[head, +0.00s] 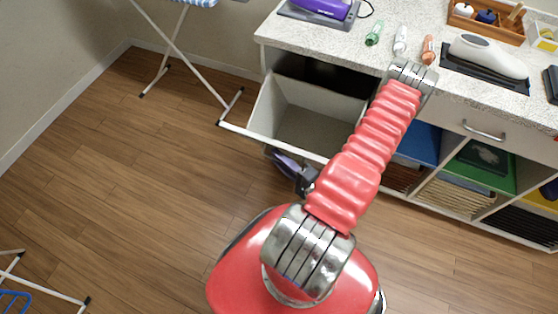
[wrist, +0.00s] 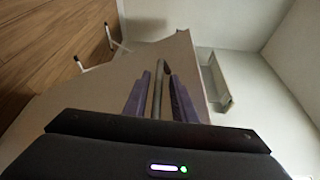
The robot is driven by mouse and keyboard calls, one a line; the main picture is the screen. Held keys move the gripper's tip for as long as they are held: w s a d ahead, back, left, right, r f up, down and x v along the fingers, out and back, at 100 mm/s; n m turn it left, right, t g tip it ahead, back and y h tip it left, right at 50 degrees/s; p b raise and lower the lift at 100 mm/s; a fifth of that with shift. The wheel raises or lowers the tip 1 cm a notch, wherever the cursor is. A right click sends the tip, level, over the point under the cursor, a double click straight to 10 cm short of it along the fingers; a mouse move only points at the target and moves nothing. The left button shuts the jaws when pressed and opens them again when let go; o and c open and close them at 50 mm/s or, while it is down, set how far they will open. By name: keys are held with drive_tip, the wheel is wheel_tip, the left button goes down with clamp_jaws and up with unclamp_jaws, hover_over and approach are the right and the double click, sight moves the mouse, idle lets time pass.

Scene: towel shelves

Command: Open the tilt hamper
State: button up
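The tilt hamper (head: 262,105) is the pale bin at the left end of the counter. In the head view its front leans out from the cabinet, so its top is open and the grey inside shows; it looks empty. My gripper (head: 283,163) is low at the outer side of the hamper's front, partly hidden by my red arm. The hamper's front panel (wrist: 105,92) lies beyond the fingers.
The counter (head: 330,42) holds a purple iron (head: 318,8), several small bottles, a white appliance (head: 488,55) and a wooden tray (head: 488,22). Open shelves with folded towels are to the right.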

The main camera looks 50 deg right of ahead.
sight(279, 144)
drive_tip(key=shift+r, duration=4.8)
